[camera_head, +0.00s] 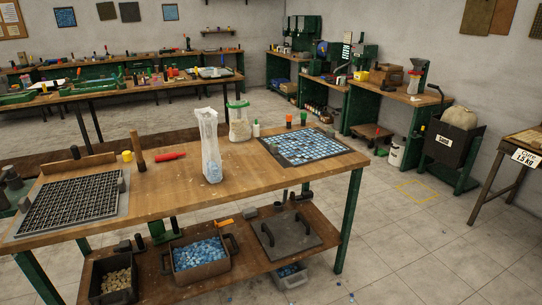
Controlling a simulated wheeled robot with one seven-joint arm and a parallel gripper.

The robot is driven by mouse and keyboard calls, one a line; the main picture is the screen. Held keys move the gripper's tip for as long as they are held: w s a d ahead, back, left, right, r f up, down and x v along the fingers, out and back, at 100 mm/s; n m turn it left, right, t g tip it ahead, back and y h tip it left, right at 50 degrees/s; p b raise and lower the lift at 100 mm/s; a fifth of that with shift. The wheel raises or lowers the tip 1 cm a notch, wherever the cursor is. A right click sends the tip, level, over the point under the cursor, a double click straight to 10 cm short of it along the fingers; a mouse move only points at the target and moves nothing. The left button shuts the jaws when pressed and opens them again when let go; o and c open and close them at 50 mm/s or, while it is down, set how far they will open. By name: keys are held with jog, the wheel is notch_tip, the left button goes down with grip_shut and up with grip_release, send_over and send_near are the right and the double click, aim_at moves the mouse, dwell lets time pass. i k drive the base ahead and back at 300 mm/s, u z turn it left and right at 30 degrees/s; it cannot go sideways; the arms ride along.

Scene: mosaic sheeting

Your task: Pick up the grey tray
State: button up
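No single object is plainly the grey tray. A flat grey-framed tray (124,203) with a dark grid of square cells lies on the left end of the wooden workbench (195,196). A grey slab (285,240) with two dark handles lies on the lower shelf at the right. A small light grey bin (291,282) with blue pieces stands low beneath that shelf, partly hidden by it. My gripper is not in view.
A clear bag (209,142) of blue tiles, a red tool (170,156) and a blue mosaic sheet (302,146) are on the workbench. The lower shelf holds a brown crate (199,270) of blue tiles and a dark box (92,283) of tan pieces. Floor at right is mostly open.

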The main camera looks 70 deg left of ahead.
aim_at(25, 204)
jog(key=u, duration=3.4)
jog(key=i, duration=0.5)
jog(key=z, duration=4.95)
